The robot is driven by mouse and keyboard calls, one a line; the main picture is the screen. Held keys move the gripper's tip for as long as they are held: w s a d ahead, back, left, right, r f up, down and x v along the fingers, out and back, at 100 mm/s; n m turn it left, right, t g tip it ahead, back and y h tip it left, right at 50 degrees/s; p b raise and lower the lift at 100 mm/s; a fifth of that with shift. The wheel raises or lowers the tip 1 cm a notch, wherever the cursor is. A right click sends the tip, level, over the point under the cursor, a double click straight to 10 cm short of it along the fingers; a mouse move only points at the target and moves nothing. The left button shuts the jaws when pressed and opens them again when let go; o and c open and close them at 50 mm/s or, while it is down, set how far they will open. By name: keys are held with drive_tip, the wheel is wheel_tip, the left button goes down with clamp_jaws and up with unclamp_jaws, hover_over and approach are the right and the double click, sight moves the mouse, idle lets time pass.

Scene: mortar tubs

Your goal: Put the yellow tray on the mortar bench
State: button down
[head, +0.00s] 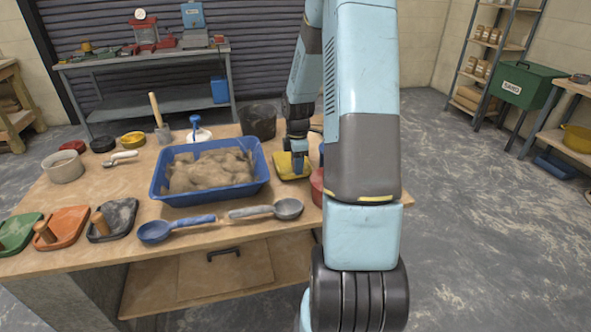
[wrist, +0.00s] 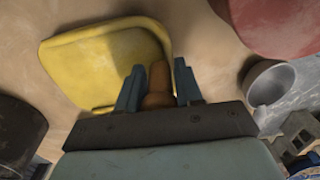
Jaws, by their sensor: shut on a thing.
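The yellow tray (head: 281,167) is at the right part of the wooden-topped bench (head: 115,190), right of the blue tub, partly hidden by my arm. In the wrist view the yellow tray (wrist: 95,62) lies flat-looking beyond the fingers, with a brown wooden handle (wrist: 157,76) standing between them. My gripper (head: 297,163) is shut on that handle, one blue-grey finger on each side. I cannot tell whether the tray touches the bench top or hangs just above it.
A blue tub (head: 163,184) of mortar stands mid-bench, with blue and grey scoops (head: 262,211) in front. A black bucket (head: 258,121) is behind. A red container (head: 317,187) is close by, partly behind my arm. Green, orange and black trays (head: 113,219) line the left front.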

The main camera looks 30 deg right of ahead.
drive_tip(key=shift+f, duration=0.9)
drive_tip(key=c, duration=0.7)
unclamp_jaws()
drive_tip(key=shift+c, duration=0.2)
